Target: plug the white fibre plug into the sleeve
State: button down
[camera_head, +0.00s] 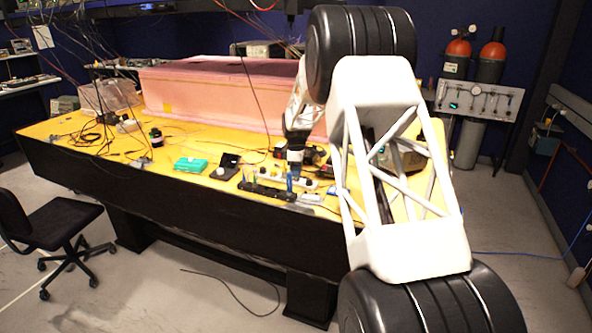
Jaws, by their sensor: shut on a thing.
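My gripper (294,172) points down over the front part of the yellow tabletop, just behind a black strip. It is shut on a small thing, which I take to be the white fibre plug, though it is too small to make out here. I cannot pick out the sleeve among the small parts near the gripper. Whether the plug touches the sleeve cannot be told.
The yellow table (60,140) carries a large pink foam enclosure (205,98) behind my gripper. A black strip (267,190) with upright coloured pieces, a green box (190,165) and loose cables lie nearby. A black chair (50,230) stands at front left.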

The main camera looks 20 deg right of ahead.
jog(key=shift+f, duration=0.1)
jog(key=c, duration=0.9)
grip_release()
jog(key=shift+c, duration=0.2)
jog(key=shift+r, duration=3.9)
